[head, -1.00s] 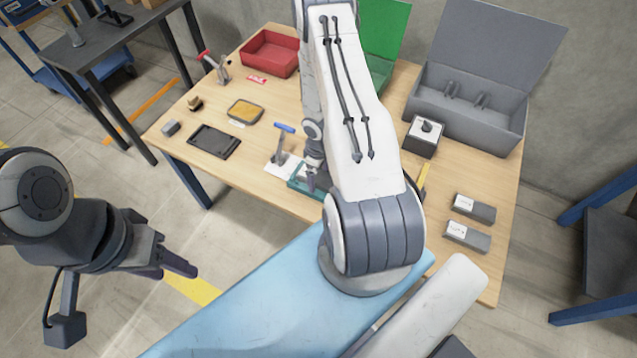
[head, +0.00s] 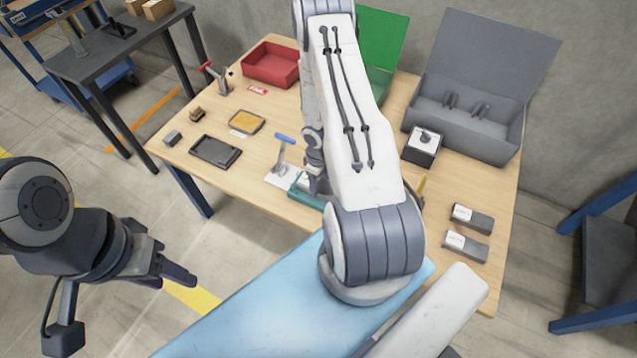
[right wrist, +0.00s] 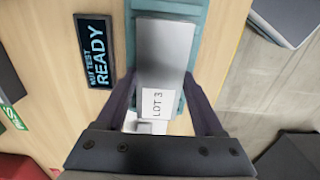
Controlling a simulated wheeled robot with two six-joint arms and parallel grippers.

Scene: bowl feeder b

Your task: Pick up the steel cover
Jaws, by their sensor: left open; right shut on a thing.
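A grey steel cover (right wrist: 165,52) with a white "LOT 3" label is between the fingers of my right gripper (right wrist: 160,88) in the right wrist view. The gripper is shut on it. The cover is over a teal fixture (right wrist: 194,50); I cannot tell whether they touch. In the head view the teal fixture (head: 304,192) shows partly beside my right arm, which hides most of the right gripper and the cover. My left gripper (head: 178,276) is open and empty, in front of the table at the left.
Two grey labelled blocks (head: 472,218) lie at the table's right. A black-sided box (head: 421,147), an open grey case (head: 465,112) and a red bin (head: 270,64) stand further back. A dark tray (head: 215,152) lies at the left. A "READY" display (right wrist: 93,50) is beside the fixture.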

